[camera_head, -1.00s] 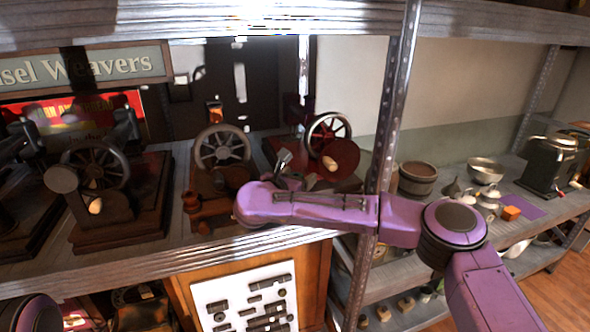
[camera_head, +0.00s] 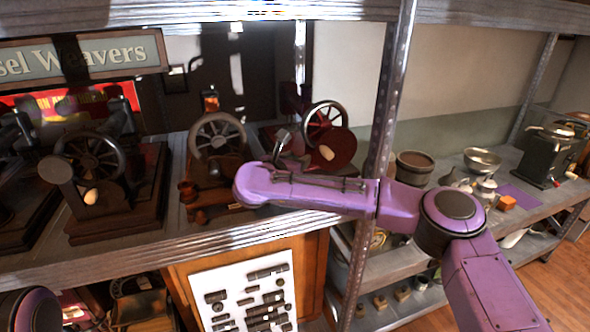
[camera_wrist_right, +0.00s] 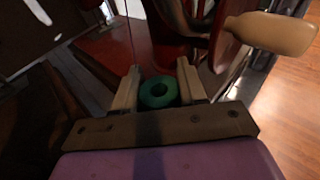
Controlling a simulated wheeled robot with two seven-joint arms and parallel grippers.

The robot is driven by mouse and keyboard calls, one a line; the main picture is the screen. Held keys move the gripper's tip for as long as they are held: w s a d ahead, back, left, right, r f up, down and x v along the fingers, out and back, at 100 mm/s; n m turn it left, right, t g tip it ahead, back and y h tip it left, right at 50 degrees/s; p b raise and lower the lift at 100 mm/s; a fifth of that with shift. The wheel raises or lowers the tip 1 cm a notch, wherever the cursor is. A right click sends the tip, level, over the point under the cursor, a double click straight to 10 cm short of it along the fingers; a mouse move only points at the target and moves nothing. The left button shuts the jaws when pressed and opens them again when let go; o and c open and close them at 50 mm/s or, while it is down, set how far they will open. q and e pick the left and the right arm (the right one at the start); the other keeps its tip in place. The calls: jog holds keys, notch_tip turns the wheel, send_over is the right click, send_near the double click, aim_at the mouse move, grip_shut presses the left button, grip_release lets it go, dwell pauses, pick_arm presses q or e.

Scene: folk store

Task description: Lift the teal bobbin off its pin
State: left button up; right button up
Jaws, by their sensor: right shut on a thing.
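The teal bobbin (camera_wrist_right: 158,102) is a small ring with a dark hole, seen in the right wrist view between the two pale fingers of my right gripper (camera_wrist_right: 158,76). The fingers are shut on it. No pin can be made out in its hole, and whether it is clear of its pin I cannot tell. Beyond it is a dark red spinning machine (camera_wrist_right: 163,58), which in the head view is the red-wheeled one (camera_head: 342,148) on the shelf. In the head view my right wrist hides the bobbin. My left gripper is out of view.
The red machine's pale handle (camera_wrist_right: 270,33) juts close on the right. A grey-wheeled machine (camera_head: 217,134) and a darker one (camera_head: 92,157) stand to the left. The shelf above limits the height.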

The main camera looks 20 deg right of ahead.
jog(key=shift+s+a+r+b, duration=0.2)
jog(key=shift+r+b, duration=0.2)
jog(key=shift+b, duration=0.1)
jog(key=shift+s+a+r+b, duration=0.15)
jog(key=shift+a+r+b, duration=0.05)
jog(key=shift+r+b, duration=0.2)
jog(key=f+b+v, duration=0.3)
jog(key=b+v, duration=0.4)
jog(key=v, duration=0.9)
jog(key=shift+s+a+r, duration=0.15)
jog(key=shift+s+a, duration=0.25)
jog(key=shift+s, duration=0.1)
jog(key=shift+r, duration=0.55)
